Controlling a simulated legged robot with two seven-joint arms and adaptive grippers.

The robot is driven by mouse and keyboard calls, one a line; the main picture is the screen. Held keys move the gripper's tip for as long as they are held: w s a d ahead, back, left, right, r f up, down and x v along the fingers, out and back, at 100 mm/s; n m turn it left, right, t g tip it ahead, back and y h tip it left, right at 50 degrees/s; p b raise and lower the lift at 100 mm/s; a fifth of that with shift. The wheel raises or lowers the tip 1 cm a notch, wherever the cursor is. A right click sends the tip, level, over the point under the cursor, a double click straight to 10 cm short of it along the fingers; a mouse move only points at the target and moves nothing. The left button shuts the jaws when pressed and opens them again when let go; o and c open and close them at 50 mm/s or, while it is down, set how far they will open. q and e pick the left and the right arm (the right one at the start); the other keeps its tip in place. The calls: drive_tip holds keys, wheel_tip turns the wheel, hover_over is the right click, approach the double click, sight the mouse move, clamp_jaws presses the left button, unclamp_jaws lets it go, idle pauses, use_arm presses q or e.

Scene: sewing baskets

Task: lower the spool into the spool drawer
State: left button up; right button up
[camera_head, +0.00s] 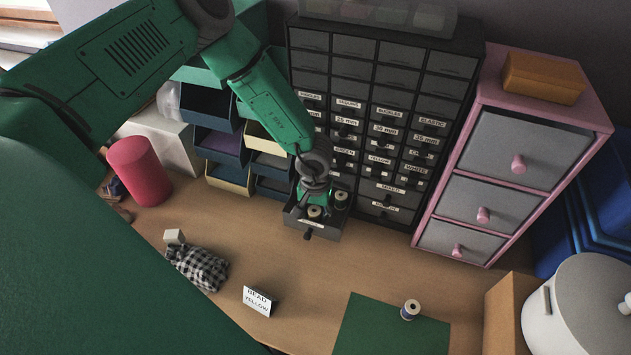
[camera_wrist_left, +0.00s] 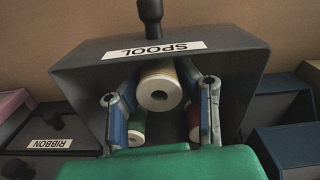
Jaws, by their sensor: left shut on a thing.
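The open spool drawer (camera_head: 325,230) sticks out low from the dark cabinet. Its SPOOL label shows upside down in the left wrist view (camera_wrist_left: 153,50). My left gripper (camera_head: 314,203) reaches down into the drawer. It is shut on a cream spool (camera_wrist_left: 160,88), whose end with the hole faces the wrist camera. The spool is between the drawer walls; I cannot tell if it touches the bottom. Two other spools, one beside each finger (camera_wrist_left: 137,125) (camera_wrist_left: 193,118), are partly hidden. My right gripper is not in view.
The cabinet (camera_head: 378,110) has labelled drawers. A BEAD YELLOW card (camera_head: 257,301), a checked bag (camera_head: 201,267) and a pink cylinder (camera_head: 140,172) stand left. A pink drawer unit (camera_head: 497,180) is right.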

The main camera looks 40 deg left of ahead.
sight(315, 209)
use_arm(q)
drive_tip(key=shift+f+b, duration=0.55)
drive_tip(key=shift+f, duration=0.25)
idle(0.4)
drive_tip(key=o, duration=1)
wheel_tip(315, 209, up, 12)
drive_tip(key=shift+a+f, duration=0.1)
